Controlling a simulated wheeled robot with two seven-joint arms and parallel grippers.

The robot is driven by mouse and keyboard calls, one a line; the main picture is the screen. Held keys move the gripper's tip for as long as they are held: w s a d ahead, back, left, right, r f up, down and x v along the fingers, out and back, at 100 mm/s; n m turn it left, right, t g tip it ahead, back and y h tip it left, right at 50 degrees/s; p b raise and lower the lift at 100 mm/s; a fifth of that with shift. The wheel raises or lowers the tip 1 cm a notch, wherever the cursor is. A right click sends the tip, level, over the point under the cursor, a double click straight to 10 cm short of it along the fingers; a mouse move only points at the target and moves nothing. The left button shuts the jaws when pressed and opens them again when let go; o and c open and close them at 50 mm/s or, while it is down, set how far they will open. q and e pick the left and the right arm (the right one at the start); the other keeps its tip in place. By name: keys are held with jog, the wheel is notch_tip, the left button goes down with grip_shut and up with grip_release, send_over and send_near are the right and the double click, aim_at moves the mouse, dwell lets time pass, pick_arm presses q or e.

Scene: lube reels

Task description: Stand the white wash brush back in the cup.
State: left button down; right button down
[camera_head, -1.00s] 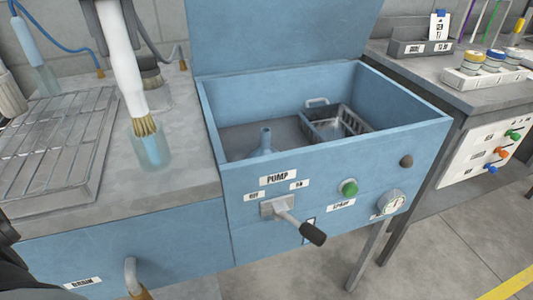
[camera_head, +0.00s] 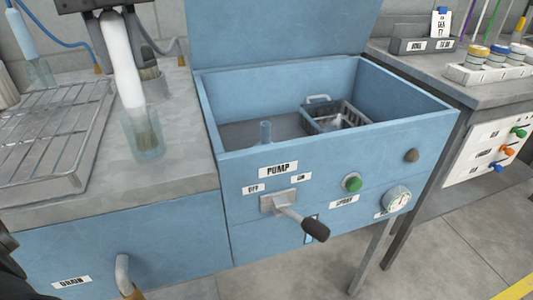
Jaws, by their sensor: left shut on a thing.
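The white wash brush (camera_head: 123,75) is upright in the head view, with its bristles down inside the clear glass cup (camera_head: 147,143). The cup stands on the grey worktop left of the blue basin. My left gripper (camera_head: 115,20) is shut on the upper part of the white handle, at the top of the picture. The bristles show through the cup's wall; whether they touch its bottom I cannot tell.
A wire drain rack (camera_head: 50,130) lies left of the cup. A dark round brush (camera_head: 150,85) stands behind it. The open blue basin (camera_head: 330,130) holds a metal basket (camera_head: 335,117). A pump lever (camera_head: 300,222) sticks out in front.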

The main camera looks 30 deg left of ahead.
aim_at(108, 11)
pick_arm(q)
jog(key=shift+f+b, duration=0.45)
jog(key=shift+f, duration=0.15)
jog(key=c, duration=1)
grip_release()
jog(key=shift+c, duration=0.2)
jog(key=shift+w+r+p, duration=0.15)
jog(key=shift+r+p, duration=0.4)
jog(key=shift+r, duration=0.05)
jog(key=r+p, duration=0.6)
jog(key=r, duration=0.1)
jog(key=shift+s, duration=0.2)
